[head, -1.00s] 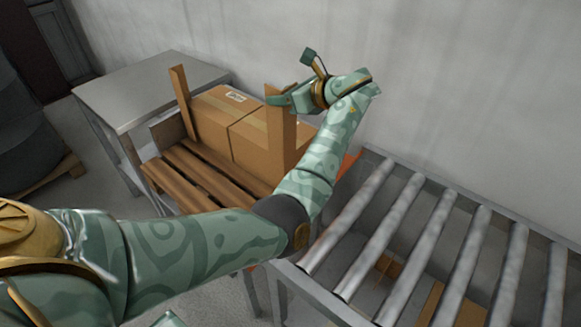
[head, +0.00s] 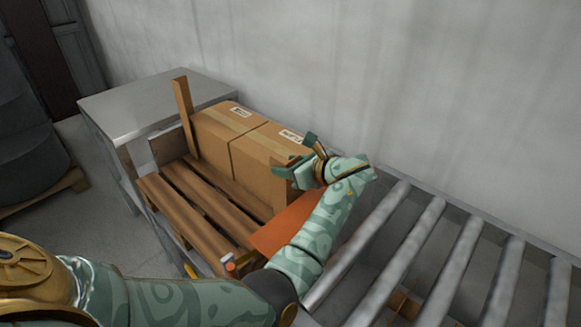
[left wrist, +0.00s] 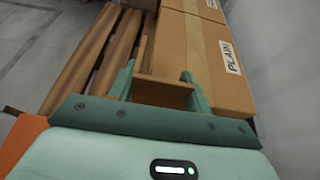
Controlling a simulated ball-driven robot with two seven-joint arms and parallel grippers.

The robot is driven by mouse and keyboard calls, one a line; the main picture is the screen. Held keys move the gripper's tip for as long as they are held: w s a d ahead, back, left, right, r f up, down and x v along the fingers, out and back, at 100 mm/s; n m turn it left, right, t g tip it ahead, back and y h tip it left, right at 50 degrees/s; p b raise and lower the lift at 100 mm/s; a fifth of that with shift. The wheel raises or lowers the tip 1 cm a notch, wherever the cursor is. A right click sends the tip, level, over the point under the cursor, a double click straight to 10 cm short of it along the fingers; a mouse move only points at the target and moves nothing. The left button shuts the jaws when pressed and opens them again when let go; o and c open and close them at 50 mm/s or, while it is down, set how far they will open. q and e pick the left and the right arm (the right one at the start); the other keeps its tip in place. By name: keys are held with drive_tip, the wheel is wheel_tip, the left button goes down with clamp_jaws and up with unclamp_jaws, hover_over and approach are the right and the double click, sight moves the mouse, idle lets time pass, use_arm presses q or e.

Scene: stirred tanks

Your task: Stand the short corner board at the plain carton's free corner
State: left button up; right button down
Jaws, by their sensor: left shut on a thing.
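The plain carton (head: 265,165) stands on a slatted wooden pallet, beside another carton (head: 212,130); its PLAIN label (left wrist: 229,57) shows in the left wrist view. A brown corner board (head: 182,100) stands upright at the far left corner of the cartons. My left gripper (head: 290,175) is at the near right corner of the plain carton, shut on the short corner board (left wrist: 162,92), whose top edge shows between the fingers in the left wrist view. Its lower part is hard to tell from the carton, so I cannot tell whether it touches the pallet. My right gripper is out of view.
The pallet (head: 195,195) has bare slats in front of the cartons. An orange panel (head: 285,225) lies close beside my left forearm. A roller conveyor (head: 432,245) is at right, a metal table (head: 150,97) behind at left. A wall stands close behind the cartons.

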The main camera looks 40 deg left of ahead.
use_arm(q)
drive_tip(key=o, duration=1.3)
drive_tip(key=shift+o, duration=0.2)
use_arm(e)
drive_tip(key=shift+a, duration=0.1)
use_arm(q)
drive_tip(key=shift+d+r, duration=0.15)
drive_tip(key=shift+d, duration=0.05)
drive_tip(key=p+v, duration=0.3)
drive_tip(key=v, duration=0.8)
drive_tip(key=shift+d, duration=0.3)
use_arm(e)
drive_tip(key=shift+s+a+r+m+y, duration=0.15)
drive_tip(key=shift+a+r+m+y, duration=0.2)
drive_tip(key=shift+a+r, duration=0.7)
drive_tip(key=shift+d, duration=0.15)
